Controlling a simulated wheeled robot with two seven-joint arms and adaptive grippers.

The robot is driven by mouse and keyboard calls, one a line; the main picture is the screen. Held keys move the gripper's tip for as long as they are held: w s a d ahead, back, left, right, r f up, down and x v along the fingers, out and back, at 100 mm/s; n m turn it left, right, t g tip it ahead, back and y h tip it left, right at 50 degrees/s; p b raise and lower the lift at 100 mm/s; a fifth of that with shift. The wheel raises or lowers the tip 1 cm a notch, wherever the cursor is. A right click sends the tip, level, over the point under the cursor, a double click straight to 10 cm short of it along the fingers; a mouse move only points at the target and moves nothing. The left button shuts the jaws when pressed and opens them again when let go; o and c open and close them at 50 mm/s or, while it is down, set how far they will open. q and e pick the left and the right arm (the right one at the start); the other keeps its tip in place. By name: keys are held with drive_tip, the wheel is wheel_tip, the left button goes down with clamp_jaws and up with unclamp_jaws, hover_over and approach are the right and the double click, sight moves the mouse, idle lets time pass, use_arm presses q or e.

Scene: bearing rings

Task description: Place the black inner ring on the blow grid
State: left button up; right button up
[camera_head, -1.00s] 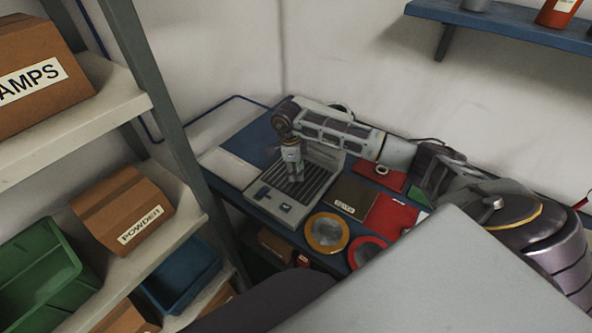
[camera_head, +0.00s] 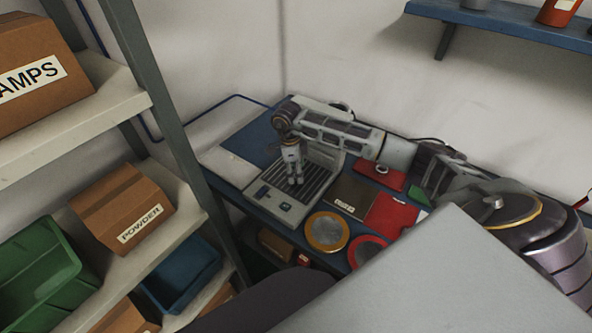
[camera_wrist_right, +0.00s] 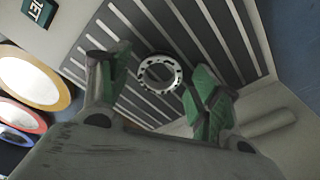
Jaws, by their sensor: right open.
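The blow grid (camera_head: 318,184) is a grey unit with dark slats on the blue table; its slats (camera_wrist_right: 213,35) fill much of the right wrist view. My right gripper (camera_head: 295,181) is low over the grid. In the right wrist view, its green-padded fingers (camera_wrist_right: 160,95) stand apart. A small ring (camera_wrist_right: 144,79) with a pale, dark-spotted face shows between and beyond them, over the slats, with clear space to both fingers. It seems to lie flat on the grid. In the head view the ring cannot be made out. My left gripper is not in view.
A pale ring (camera_head: 382,170) sits on a red tray at the back right. A brown labelled mat (camera_head: 352,197), a red mat (camera_head: 389,213), a yellow-rimmed dish (camera_head: 326,247) and a red-rimmed dish (camera_head: 354,258) lie right of the grid. Shelving (camera_head: 177,130) stands at the left.

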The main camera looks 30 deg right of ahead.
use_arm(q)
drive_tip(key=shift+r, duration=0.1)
use_arm(e)
drive_tip(key=shift+r, duration=0.15)
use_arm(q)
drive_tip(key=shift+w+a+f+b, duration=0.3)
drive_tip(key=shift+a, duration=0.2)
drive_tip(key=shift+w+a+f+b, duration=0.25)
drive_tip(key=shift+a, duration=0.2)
use_arm(e)
wheel_tip(320, 180, up, 12)
drive_tip(key=a, duration=0.1)
drive_tip(key=shift+w, duration=0.4)
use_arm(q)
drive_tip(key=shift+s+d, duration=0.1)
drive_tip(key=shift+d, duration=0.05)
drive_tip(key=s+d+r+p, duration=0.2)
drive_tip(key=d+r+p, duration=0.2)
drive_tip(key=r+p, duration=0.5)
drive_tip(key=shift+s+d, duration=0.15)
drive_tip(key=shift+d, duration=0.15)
use_arm(e)
wheel_tip(320, 180, up, 9)
drive_tip(key=shift+r, duration=0.15)
